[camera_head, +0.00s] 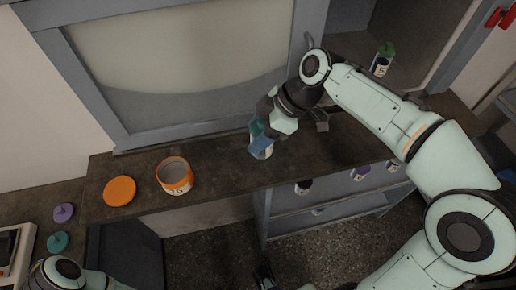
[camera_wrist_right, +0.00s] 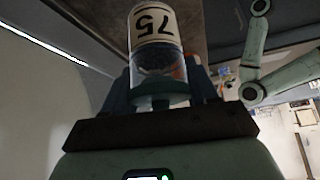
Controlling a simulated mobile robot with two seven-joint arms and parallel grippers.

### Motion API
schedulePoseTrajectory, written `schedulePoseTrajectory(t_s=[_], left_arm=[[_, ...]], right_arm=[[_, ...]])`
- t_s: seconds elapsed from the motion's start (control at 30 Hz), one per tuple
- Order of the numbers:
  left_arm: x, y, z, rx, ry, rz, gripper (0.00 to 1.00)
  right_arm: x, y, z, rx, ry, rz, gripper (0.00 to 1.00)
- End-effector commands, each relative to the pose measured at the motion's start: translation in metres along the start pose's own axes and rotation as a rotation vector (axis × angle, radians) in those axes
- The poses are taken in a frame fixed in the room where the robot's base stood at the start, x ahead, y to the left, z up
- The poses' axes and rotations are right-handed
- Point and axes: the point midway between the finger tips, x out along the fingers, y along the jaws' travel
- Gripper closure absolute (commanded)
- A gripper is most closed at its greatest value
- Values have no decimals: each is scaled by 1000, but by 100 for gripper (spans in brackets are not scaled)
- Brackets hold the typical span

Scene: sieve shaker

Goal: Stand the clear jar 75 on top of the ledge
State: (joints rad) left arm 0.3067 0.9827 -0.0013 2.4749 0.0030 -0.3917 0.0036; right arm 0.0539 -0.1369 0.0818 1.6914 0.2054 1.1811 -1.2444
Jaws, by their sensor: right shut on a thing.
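The clear jar 75 (camera_head: 262,152) has a pale label and a teal lid. In the right wrist view, the jar (camera_wrist_right: 154,45) shows its "75" label upside down, with the lid end toward my gripper. My right gripper (camera_head: 259,131) is shut on the jar at its lid end. The jar is over the dark brown ledge (camera_head: 222,172), near its middle; I cannot tell whether its base touches the surface.
An open orange jar (camera_head: 176,187) and an orange lid (camera_head: 119,191) are on the ledge's left part. A green-lidded jar (camera_head: 382,60) stands in the recess at upper right. Several jars sit on the shelf below the ledge. A grey-framed panel (camera_head: 190,60) rises behind.

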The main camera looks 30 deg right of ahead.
Motion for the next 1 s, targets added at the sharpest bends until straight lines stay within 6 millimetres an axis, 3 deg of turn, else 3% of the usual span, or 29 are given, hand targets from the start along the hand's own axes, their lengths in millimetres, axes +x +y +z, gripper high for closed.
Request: schedulePoseTrajectory(t_s=[0.5,0.87,0.9,0.93,1.0], left_arm=[[7,-1,-5,2,15,3,57],[10,-1,-7,2,19,4,57],[9,-1,-6,2,20,4,57],[8,-1,-6,2,20,4,57],[8,-1,-6,2,19,4,57]], right_arm=[[48,0,31,1,0,-1,95],[51,0,33,0,0,1,95],[50,0,33,0,0,0,29],[50,0,33,0,0,0,20],[50,0,32,0,0,0,17]])
